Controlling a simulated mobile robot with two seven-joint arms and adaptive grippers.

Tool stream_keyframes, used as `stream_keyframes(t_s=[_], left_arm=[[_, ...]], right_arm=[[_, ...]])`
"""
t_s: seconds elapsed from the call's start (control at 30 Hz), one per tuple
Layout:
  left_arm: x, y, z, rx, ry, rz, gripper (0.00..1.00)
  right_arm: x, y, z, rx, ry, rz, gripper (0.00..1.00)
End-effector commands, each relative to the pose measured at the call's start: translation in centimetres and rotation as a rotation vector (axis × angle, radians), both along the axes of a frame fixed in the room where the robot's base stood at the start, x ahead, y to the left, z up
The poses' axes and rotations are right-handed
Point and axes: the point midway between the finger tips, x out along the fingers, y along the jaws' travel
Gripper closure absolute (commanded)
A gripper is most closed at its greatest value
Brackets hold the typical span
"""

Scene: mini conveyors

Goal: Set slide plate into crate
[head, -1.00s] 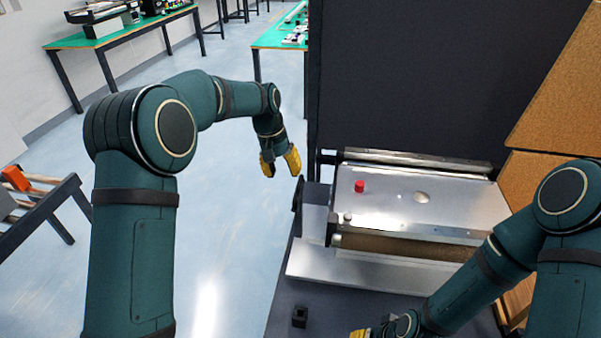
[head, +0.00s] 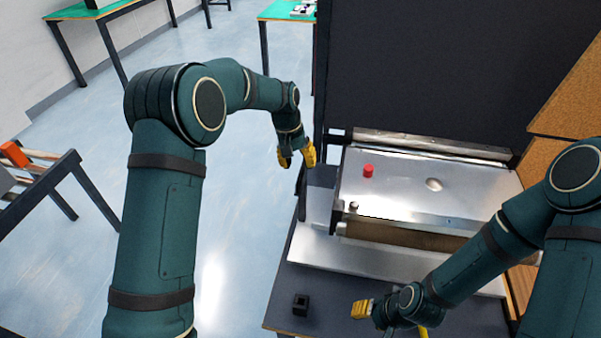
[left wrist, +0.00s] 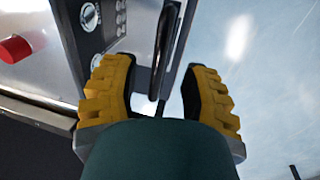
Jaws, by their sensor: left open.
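A flat machine with a shiny metal top (head: 400,190) stands on the dark bench. A pale metal plate (head: 330,255) lies along its front; I cannot tell which part is the slide plate. I cannot identify a crate for certain. My left gripper (head: 297,157) is open and empty, just left of the machine's back left corner. In the left wrist view its yellow fingers (left wrist: 160,100) are apart, with a dark bar-like handle (left wrist: 163,45) beyond the gap. My right gripper (head: 390,320) is low over the bench's front; its jaws are partly hidden by the wrist.
A red button (head: 368,171) stands up from the machine's top. A small black block (head: 301,304) lies on the bench (head: 345,290). A dark panel (head: 420,70) rises behind, and brown boxes (head: 565,90) stand at the right. Open floor lies left of the bench.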

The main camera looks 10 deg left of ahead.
Motion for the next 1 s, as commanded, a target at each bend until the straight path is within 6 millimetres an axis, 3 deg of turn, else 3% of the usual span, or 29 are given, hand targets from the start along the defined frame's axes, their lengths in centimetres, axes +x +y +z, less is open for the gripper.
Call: stream_keyframes(t_s=[0.1, 0.23, 0.63, 0.77, 1.0], left_arm=[[0.0, -0.3, -1.9, 0.000, 0.002, 0.000, 0.55], [0.0, -0.5, -2.9, 0.000, -0.001, 0.001, 0.55], [0.0, -0.7, -3.4, 0.000, -0.001, 0.000, 0.52], [0.0, -0.7, -3.4, 0.000, -0.001, 0.000, 0.97], [0.0, -0.7, -3.4, 0.000, -0.001, 0.000, 1.00]], right_arm=[[0.1, 0.0, -0.4, 0.000, -0.002, -0.001, 0.53], [0.1, 0.0, -0.6, 0.000, -0.003, -0.001, 0.53], [0.2, 0.0, -0.7, -0.001, -0.004, 0.000, 0.53], [0.2, 0.0, -0.7, -0.001, -0.004, 0.000, 0.53], [0.2, 0.0, -0.7, -0.001, -0.004, 0.000, 0.53]])
